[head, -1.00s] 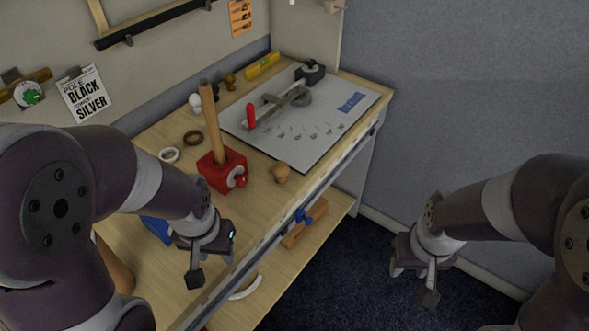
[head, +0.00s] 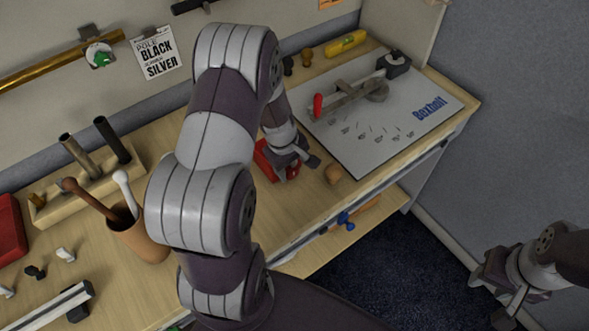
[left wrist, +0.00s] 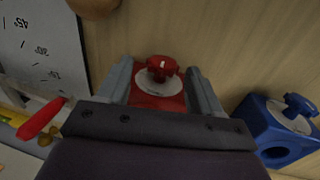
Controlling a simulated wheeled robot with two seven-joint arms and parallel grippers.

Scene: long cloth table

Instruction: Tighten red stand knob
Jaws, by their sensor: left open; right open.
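The red stand (head: 264,160) is on the wooden table, mostly hidden behind my left arm in the head view. In the left wrist view its red knob (left wrist: 162,67) has a white mark and sits before a pale round washer (left wrist: 158,84) on the red block (left wrist: 150,101). My left gripper (head: 304,164) is at the stand's front. Its open fingers (left wrist: 160,75) lie on either side of the knob, with visible gaps. My right gripper (head: 500,292) is open and empty, off the table at the lower right.
A blue stand (left wrist: 272,132) is nearby in the left wrist view. A cup of tools (head: 140,238) stands at the left.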

